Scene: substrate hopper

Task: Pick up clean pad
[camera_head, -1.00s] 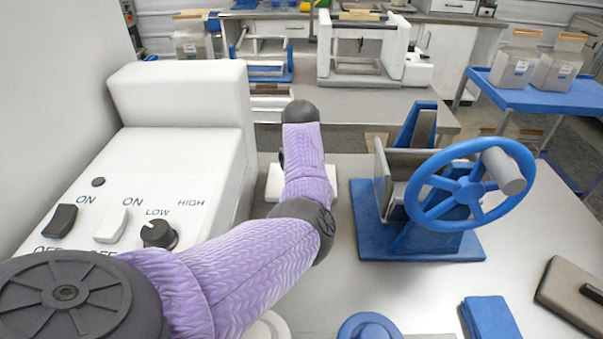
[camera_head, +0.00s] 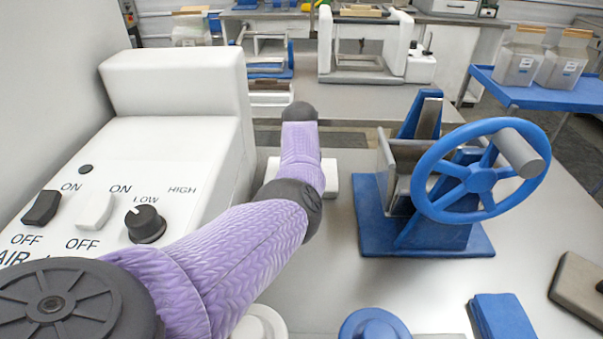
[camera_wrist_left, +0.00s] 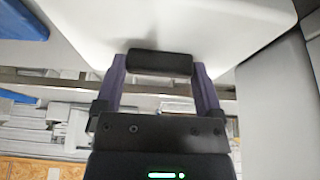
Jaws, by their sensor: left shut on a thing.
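A white block-like pad (camera_head: 331,179) shows on both sides of my left arm in the head view, beyond the white control box. In the left wrist view a broad white shape with a rounded corner, which looks like this pad (camera_wrist_left: 225,30), fills the top. A black handle (camera_wrist_left: 160,63) sits against its lower edge. My left gripper (camera_wrist_left: 162,68) is shut on this handle, one purple finger on each side. In the head view my arm hides the fingers and handle. I cannot tell whether the pad touches the table. My right gripper is not in view.
A white control box (camera_head: 180,160) with switches stands left of my arm. A blue stand with a handwheel (camera_head: 480,180) stands to the right. A beige pad with a dark handle (camera_head: 577,285) and a blue block (camera_head: 500,317) lie at front right.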

